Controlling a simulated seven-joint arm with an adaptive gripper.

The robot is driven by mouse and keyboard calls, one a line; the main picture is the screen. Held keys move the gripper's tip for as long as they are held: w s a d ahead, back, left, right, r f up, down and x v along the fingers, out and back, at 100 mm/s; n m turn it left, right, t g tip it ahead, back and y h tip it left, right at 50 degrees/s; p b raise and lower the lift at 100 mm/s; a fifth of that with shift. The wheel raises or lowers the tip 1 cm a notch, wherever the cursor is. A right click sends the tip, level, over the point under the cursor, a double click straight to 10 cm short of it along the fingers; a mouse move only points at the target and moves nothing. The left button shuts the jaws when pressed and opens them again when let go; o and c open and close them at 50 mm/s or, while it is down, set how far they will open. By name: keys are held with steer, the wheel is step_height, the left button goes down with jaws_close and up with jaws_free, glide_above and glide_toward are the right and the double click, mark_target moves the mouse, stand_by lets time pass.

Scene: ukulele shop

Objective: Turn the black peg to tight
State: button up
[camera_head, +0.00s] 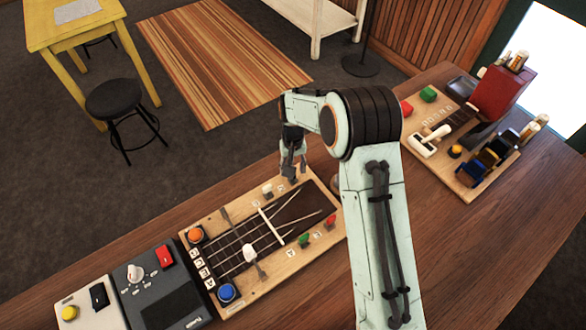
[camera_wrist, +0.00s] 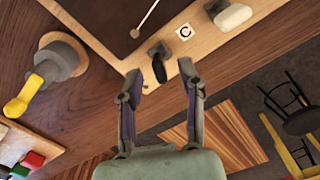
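The black peg (camera_wrist: 159,68) sits at the edge of the wooden ukulele board (camera_wrist: 110,45), beside a card marked "C" (camera_wrist: 184,31) in the wrist view. My gripper (camera_wrist: 160,72) is open, with its two fingertips apart on either side of the peg. I see a gap on both sides, so the peg does not look gripped. In the head view my gripper (camera_head: 291,175) points down at the board's far edge (camera_head: 188,255), and I cannot make out the black peg there. No "tight" mark is readable.
On the board are a white peg (camera_head: 267,190), a green peg (camera_head: 304,240), a red peg (camera_head: 331,220), an orange button (camera_head: 195,234) and a blue button (camera_head: 227,293). A control box (camera_head: 160,285) stands left. A tool board (camera_head: 460,165) lies right.

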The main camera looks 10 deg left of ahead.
step_height(320, 180, up, 11)
steer(key=shift+f, duration=0.1)
stand_by(0.3)
